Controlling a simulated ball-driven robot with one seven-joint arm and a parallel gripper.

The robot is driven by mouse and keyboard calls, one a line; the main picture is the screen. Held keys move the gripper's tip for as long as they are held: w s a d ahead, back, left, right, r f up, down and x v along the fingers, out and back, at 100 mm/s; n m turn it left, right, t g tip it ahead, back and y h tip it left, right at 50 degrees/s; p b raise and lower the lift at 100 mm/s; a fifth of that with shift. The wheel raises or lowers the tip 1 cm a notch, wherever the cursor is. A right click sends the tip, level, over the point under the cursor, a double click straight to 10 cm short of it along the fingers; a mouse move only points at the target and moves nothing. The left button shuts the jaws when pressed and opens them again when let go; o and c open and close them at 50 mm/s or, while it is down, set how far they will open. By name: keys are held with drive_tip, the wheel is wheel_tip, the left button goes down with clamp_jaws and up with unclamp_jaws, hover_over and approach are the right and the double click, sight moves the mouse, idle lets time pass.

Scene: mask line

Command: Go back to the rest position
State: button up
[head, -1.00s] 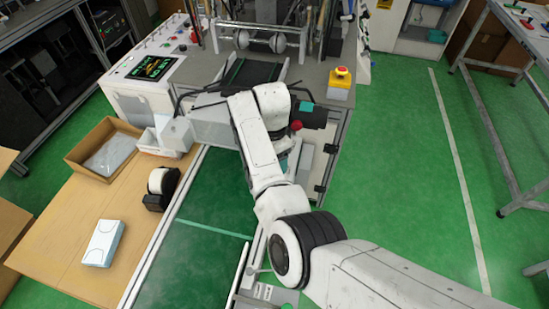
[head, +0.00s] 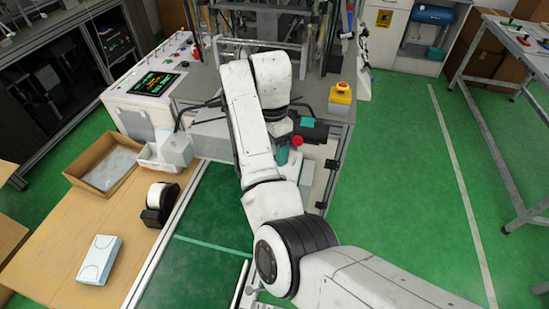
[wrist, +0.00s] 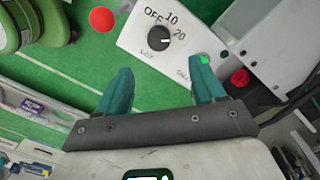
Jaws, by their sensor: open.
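My gripper (wrist: 160,90) shows in the wrist view, with two teal fingers spread apart and nothing between them. In the head view my white arm reaches forward over the front of the machine (head: 340,107). The gripper end (head: 283,150) is mostly hidden there behind the arm, with a bit of teal showing. In the wrist view a white panel with a black dial (wrist: 155,40) lies just beyond the fingertips. The dial is marked OFF, 10 and 20. A red round knob (wrist: 102,19) and a red button (wrist: 240,77) are near it.
A yellow box with a red button (head: 341,95) sits on the machine corner. The green floor (head: 400,180) at right is clear.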

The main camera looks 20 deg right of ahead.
drive_tip(key=shift+r, duration=0.2)
idle(0.3)
drive_tip(key=s+d+f+n+t+h, duration=0.1)
drive_tip(key=s+d+f+n, duration=0.3)
drive_tip(key=s+d+f, duration=0.4)
drive_tip(key=s+d+f+n+h, duration=0.1)
drive_tip(key=s+d+f+n, duration=0.3)
drive_tip(key=s, duration=0.5)
drive_tip(key=s+a+f+n+y, duration=0.1)
drive_tip(key=s+a+n, duration=0.1)
drive_tip(key=s, duration=0.9)
drive_tip(key=s+a+f+n+y, duration=0.1)
drive_tip(key=s+n, duration=0.4)
drive_tip(key=s, duration=0.6)
drive_tip(key=shift+a+f+n+t, duration=0.3)
drive_tip(key=shift+a+f, duration=0.35)
